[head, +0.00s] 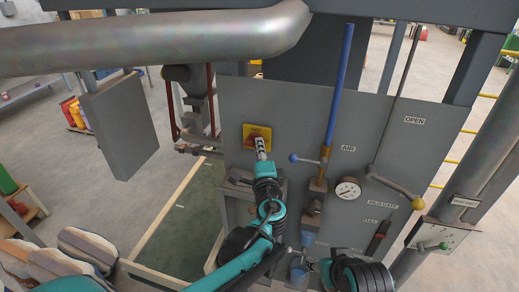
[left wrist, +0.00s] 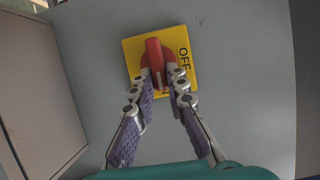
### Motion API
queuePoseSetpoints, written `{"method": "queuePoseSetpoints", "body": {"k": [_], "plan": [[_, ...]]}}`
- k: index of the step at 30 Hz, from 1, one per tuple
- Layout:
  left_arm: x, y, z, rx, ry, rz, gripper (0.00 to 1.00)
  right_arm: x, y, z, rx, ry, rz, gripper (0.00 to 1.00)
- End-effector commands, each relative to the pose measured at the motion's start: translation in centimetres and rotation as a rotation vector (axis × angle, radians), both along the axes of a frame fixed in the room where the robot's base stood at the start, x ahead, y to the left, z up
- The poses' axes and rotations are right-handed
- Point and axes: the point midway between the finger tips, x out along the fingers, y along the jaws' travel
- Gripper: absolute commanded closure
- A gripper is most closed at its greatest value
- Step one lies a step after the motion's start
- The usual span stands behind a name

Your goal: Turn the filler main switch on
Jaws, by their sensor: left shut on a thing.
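The main switch is a red rotary handle (left wrist: 154,52) on a yellow plate (left wrist: 132,47), fixed to the grey panel. In the head view the yellow plate (head: 249,130) shows at the panel's upper left. My left gripper (left wrist: 161,76) is shut on the lower part of the red handle, one finger on each side. In the left wrist view the handle stands nearly upright, with the word OFF to its right. Lettering at the plate's lower edge is mostly hidden by the fingers. My right arm shows at the bottom of the head view; its gripper's fingers are not clear.
Right of the switch, the panel carries a blue lever (head: 340,85), a pressure gauge (head: 347,190) and a long lever with a yellow knob (head: 417,203). A grey box (head: 120,122) stands out at left. A large pipe (head: 150,45) crosses above. Sacks (head: 88,247) lie at lower left.

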Motion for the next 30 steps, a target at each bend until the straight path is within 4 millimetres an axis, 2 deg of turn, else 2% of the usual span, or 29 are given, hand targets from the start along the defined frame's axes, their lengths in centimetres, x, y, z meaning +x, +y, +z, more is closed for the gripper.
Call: {"method": "queuePoseSetpoints", "body": {"k": [5,6,8,17,20,23,30], "plan": [[0.1,0.0,0.1,0.003,-0.002,0.001,1.00,0.0,0.0,0.0,0.000,0.000,0.000,0.50],[0.1,0.0,0.1,0.003,-0.002,0.001,0.79,0.0,0.0,0.0,0.000,0.000,0.000,0.50],[0.1,0.0,0.1,0.003,-0.001,0.001,0.66,0.0,0.0,0.0,0.000,0.000,0.000,0.50],[-0.1,0.0,0.0,0.001,-0.001,0.000,0.66,0.0,0.0,0.0,0.000,0.000,0.000,0.50],[-0.7,-0.1,0.0,0.001,0.000,0.000,0.66,0.0,0.0,0.0,0.000,0.000,0.000,0.50],[-2.3,-0.3,0.0,0.001,0.000,-0.003,0.66,0.0,0.0,0.0,0.000,0.000,0.000,0.50],[-7.6,-0.8,0.0,0.001,0.000,-0.004,0.66,0.0,0.0,0.0,0.000,0.000,0.000,0.50]]}}
